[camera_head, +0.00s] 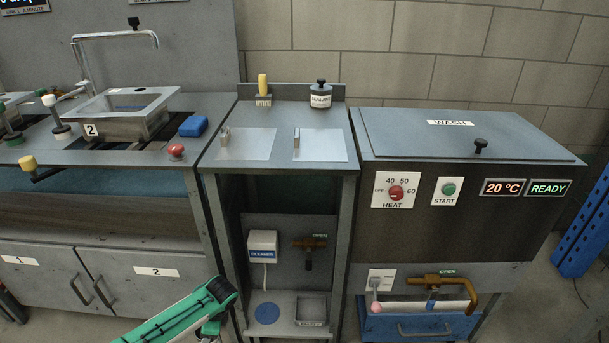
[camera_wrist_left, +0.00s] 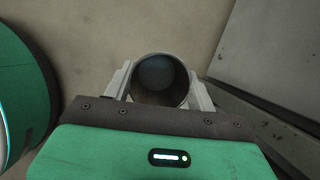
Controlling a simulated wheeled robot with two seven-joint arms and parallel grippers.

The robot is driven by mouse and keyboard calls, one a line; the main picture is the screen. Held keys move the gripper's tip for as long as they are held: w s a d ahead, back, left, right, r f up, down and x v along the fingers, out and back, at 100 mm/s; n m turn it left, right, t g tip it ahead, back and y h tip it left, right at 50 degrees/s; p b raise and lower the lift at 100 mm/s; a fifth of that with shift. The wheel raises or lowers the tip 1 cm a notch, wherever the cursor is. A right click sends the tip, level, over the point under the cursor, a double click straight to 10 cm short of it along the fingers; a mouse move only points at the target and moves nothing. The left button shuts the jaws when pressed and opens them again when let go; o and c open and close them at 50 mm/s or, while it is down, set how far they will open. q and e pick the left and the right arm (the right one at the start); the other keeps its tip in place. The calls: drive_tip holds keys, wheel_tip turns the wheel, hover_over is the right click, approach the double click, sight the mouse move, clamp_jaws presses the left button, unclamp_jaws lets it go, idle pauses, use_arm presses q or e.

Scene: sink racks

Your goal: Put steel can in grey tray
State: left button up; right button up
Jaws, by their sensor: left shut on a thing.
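The steel can (camera_wrist_left: 160,78) shows in the left wrist view as an open round mouth with a dark inside. My left gripper (camera_wrist_left: 160,88) is shut on it, with one pale finger on each side. In the head view my left arm reaches in at the bottom, but its gripper and the can are not clearly visible there. The small grey tray (camera_head: 312,310) sits on the low shelf of the middle cabinet, to the right of my arm. It looks empty. My right gripper is not in view.
A blue disc (camera_head: 267,313) lies left of the tray on the shelf (camera_head: 290,330). A white cleaner box (camera_head: 262,244) and a brass valve (camera_head: 310,243) are above. The narrow cabinet legs flank the shelf. A blue drawer (camera_head: 418,326) is to the right.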

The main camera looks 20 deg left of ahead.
use_arm(q)
drive_tip(key=w+d+r+n+g+h, duration=0.1)
drive_tip(key=w+d+r+n, duration=0.3)
drive_tip(key=d+r, duration=0.45)
drive_tip(key=w+d+r+n+g+h, duration=0.1)
drive_tip(key=w+d+r+n, duration=0.35)
drive_tip(key=d+r, duration=0.45)
drive_tip(key=s+d+r+n+h, duration=0.15)
drive_tip(key=d+r, duration=0.25)
drive_tip(key=r, duration=0.4)
drive_tip(key=s+d+r+n, duration=0.2)
drive_tip(key=d+r+n, duration=0.15)
drive_tip(key=r, duration=0.55)
drive_tip(key=a, duration=0.2)
drive_tip(key=a+f, duration=0.1)
drive_tip(key=shift+w+a+g+h, duration=0.1)
drive_tip(key=shift+a+g+h, duration=0.25)
drive_tip(key=shift+a+g, duration=0.05)
